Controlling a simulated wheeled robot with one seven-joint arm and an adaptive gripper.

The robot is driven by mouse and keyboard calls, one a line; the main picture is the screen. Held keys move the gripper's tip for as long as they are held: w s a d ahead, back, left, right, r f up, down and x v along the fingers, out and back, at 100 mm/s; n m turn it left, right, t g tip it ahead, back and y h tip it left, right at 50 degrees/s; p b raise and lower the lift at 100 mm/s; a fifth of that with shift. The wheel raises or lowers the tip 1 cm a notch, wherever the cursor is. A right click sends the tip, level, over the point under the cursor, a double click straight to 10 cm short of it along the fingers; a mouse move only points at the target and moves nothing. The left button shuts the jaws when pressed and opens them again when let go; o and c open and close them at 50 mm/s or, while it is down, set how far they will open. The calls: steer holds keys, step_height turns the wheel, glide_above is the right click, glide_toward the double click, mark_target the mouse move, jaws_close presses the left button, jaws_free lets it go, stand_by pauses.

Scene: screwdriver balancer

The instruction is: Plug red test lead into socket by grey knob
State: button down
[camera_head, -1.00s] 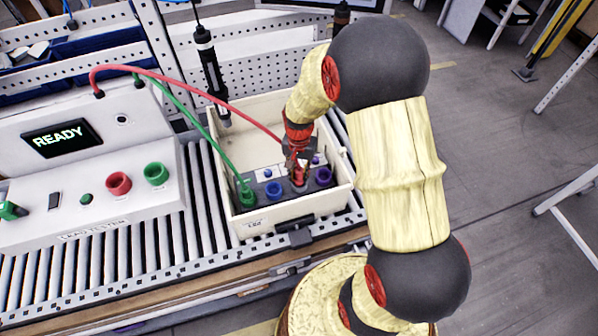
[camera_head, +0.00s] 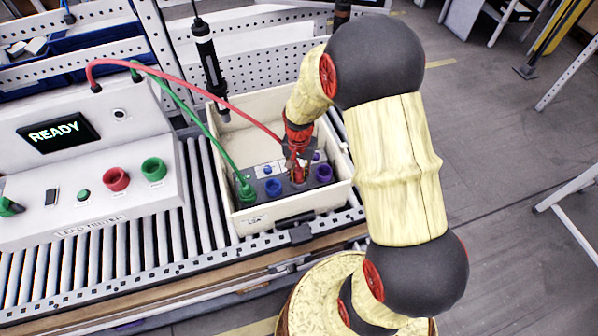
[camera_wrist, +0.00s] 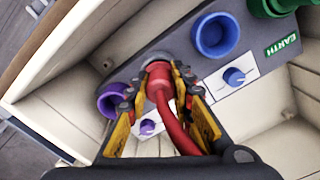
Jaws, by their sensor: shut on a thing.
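My gripper (camera_wrist: 158,98) is shut on the red plug (camera_wrist: 160,82) of the red test lead (camera_head: 225,103), over the panel in the cream bin. In the wrist view the plug's front end meets a grey ring on the panel, between the blue socket (camera_wrist: 215,35) and the purple socket (camera_wrist: 112,99). The plug and fingers hide that socket's opening, so I cannot tell how deep the plug sits. A blue knob (camera_wrist: 234,77) and a purple knob (camera_wrist: 147,127) show beside their sockets. I cannot make out a grey knob.
The green lead (camera_head: 190,118) ends in a green plug at the panel's EARTH end (camera_head: 246,190). The lead tester (camera_head: 70,150) reads READY at left. A hanging black screwdriver (camera_head: 207,60) is near the bin's back left. The cream bin's walls (camera_head: 290,208) surround the panel.

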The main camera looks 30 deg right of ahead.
mark_target(299, 170)
steer(key=c, duration=1.5)
jaws_free()
steer(key=shift+f, duration=0.1)
step_height(299, 170, up, 12)
steer(key=shift+r, duration=0.1)
